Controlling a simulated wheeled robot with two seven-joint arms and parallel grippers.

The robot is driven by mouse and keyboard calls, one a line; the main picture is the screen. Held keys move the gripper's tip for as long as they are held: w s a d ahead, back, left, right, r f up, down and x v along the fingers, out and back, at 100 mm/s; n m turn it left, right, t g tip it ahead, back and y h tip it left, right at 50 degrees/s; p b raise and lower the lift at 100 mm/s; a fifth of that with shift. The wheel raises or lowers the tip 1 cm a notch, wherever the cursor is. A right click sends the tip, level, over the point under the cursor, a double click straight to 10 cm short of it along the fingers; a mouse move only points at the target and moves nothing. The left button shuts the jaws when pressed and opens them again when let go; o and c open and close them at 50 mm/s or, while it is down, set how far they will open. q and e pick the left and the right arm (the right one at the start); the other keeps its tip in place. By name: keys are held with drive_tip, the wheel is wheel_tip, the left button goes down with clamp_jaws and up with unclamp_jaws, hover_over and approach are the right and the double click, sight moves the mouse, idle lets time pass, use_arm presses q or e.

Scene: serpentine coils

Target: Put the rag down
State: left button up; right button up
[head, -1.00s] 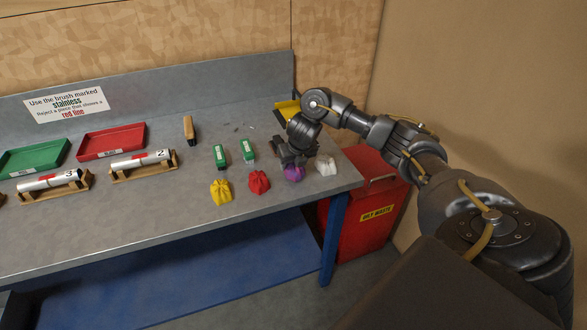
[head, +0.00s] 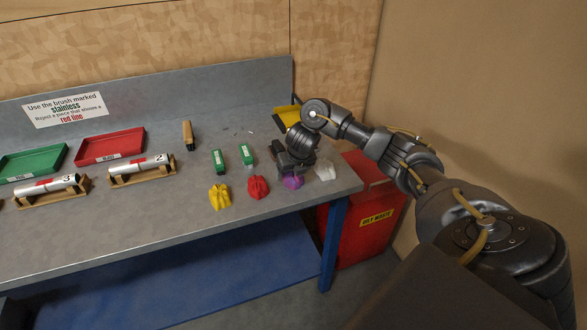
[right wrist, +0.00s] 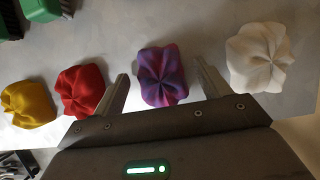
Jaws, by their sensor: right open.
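A purple rag (head: 293,182) sits on the grey bench near its right end, in a row with other crumpled rags. My right gripper (head: 284,165) is low over the bench just behind it. In the right wrist view the purple rag (right wrist: 163,75) lies between the two spread fingers, with a gap on each side. My right gripper (right wrist: 160,82) is open and holds nothing. A white rag (head: 325,170) is to the right; a red rag (head: 258,188) and a yellow rag (head: 220,197) are to the left. My left gripper is not in view.
A red waste bin (head: 362,235) stands beside the bench (head: 150,225). Behind the rags are two green-topped blocks (head: 218,161), a brush (head: 187,134) and a yellow bin (head: 287,117). Red (head: 110,146) and green trays (head: 33,162) and cylinders on wooden stands are further left.

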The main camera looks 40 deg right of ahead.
sight(297, 184)
drive_tip(key=p+v, duration=0.5)
drive_tip(key=v, duration=0.7)
drive_tip(key=shift+r, duration=0.1)
